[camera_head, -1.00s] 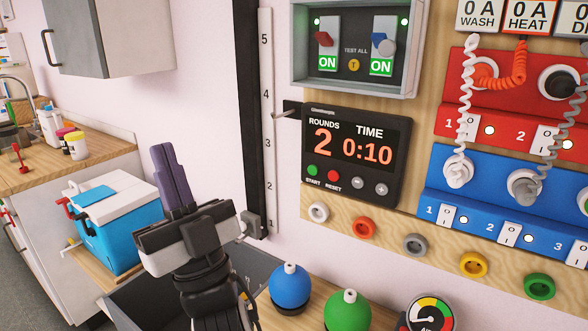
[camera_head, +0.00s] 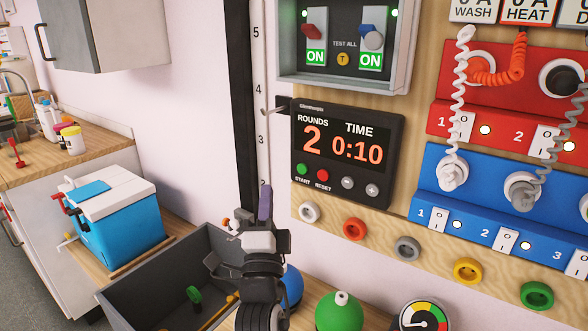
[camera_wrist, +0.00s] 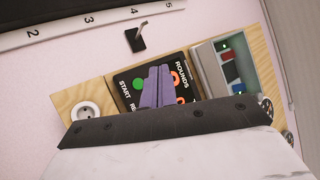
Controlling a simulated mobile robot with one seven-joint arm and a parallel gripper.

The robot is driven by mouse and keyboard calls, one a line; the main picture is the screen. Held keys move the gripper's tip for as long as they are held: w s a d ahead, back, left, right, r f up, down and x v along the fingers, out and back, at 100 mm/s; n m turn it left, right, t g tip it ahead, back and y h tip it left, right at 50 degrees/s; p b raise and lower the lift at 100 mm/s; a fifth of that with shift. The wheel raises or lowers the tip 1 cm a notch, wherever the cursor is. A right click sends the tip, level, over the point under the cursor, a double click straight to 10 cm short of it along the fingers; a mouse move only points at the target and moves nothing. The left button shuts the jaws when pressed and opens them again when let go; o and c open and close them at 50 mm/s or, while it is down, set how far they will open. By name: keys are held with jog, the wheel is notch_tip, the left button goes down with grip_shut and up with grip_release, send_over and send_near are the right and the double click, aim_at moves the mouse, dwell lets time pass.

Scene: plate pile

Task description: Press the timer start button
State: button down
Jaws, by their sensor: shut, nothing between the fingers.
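The timer (camera_head: 345,155) is a black box on the wooden wall panel, showing ROUNDS 2 and TIME 0:10. Its green start button (camera_head: 302,169) is at lower left, beside the red reset button (camera_head: 322,175). My gripper (camera_head: 265,203) is shut and empty, to the lower left of the timer and apart from the start button in the head view. In the wrist view the purple fingers (camera_wrist: 157,87) lie together in front of the timer (camera_wrist: 128,78). The green start button shows there (camera_wrist: 138,84), just left of the fingers. The reset button is hidden there.
A switch box (camera_head: 345,45) hangs above the timer, and a hook (camera_head: 275,108) juts out at its left. A row of knobs (camera_head: 355,228) runs below. A grey bin (camera_head: 160,285), a blue cooler (camera_head: 115,225) and a green ball-shaped object (camera_head: 340,313) stand below.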

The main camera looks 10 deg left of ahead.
aim_at(302, 169)
jog(key=shift+w, duration=0.1)
jog(key=w+d+p, duration=0.3)
jog(key=w, duration=0.5)
jog(key=shift+d+p, duration=0.15)
jog(key=shift+p, duration=0.2)
dwell(2.0)
jog(key=shift+w+d, duration=0.15)
jog(key=shift+w, duration=0.2)
